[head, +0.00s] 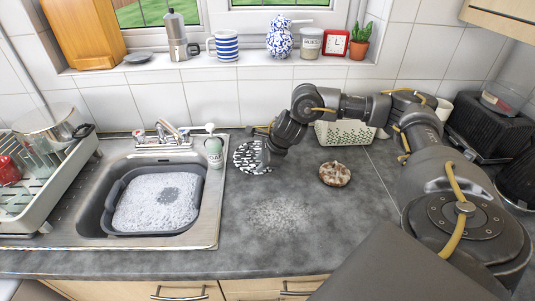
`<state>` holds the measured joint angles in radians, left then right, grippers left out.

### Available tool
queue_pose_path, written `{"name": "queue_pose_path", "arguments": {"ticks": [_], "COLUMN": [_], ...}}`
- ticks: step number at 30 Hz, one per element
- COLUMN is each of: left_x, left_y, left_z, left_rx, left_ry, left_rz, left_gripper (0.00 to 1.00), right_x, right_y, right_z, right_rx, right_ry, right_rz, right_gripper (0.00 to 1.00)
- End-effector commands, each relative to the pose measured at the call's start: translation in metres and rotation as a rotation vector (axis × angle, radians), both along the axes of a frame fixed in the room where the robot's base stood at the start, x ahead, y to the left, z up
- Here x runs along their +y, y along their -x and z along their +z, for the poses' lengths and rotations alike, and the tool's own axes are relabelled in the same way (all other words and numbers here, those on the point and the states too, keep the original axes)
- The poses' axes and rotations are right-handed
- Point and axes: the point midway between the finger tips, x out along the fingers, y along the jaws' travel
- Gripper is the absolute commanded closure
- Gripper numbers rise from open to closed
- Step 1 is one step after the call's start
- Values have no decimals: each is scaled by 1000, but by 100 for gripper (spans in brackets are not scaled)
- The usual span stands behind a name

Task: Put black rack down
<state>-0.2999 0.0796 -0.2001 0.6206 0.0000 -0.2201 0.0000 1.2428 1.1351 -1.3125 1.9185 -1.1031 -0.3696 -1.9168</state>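A round, flat black piece with a white pattern of gaps (249,158) is at the counter's back, just right of the sink; I cannot tell whether it is the black rack, or whether it touches the counter. My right arm reaches in from the right, and its gripper (268,156) is at this piece's right edge. The arm's wrist hides the fingers, so I cannot tell whether they are open, shut or holding it. My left gripper is not in view.
The sink (215,225) holds a dark basin (112,215) of suds. A small bowl of brown pieces (335,174) and a pale perforated basket (345,134) are to the right. The front counter is clear except for a whitish patch.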

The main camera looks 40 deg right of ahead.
Motion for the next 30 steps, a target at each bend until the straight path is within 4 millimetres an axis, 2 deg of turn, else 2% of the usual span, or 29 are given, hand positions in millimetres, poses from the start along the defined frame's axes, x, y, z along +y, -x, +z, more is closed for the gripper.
{"name": "queue_pose_path", "arguments": {"ticks": [9,15,21,30], "left_x": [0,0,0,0], "left_y": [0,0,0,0], "left_z": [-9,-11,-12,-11], "left_rx": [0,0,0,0], "left_ry": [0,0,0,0], "left_rz": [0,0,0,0], "left_gripper": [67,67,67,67], "right_x": [-8,-12,-13,-14], "right_y": [30,45,51,52], "right_z": [57,84,94,95], "right_rx": [-7,-5,-2,-2], "right_ry": [1,2,3,2], "right_rz": [1,0,-1,-1], "right_gripper": [72,72,72,72]}}
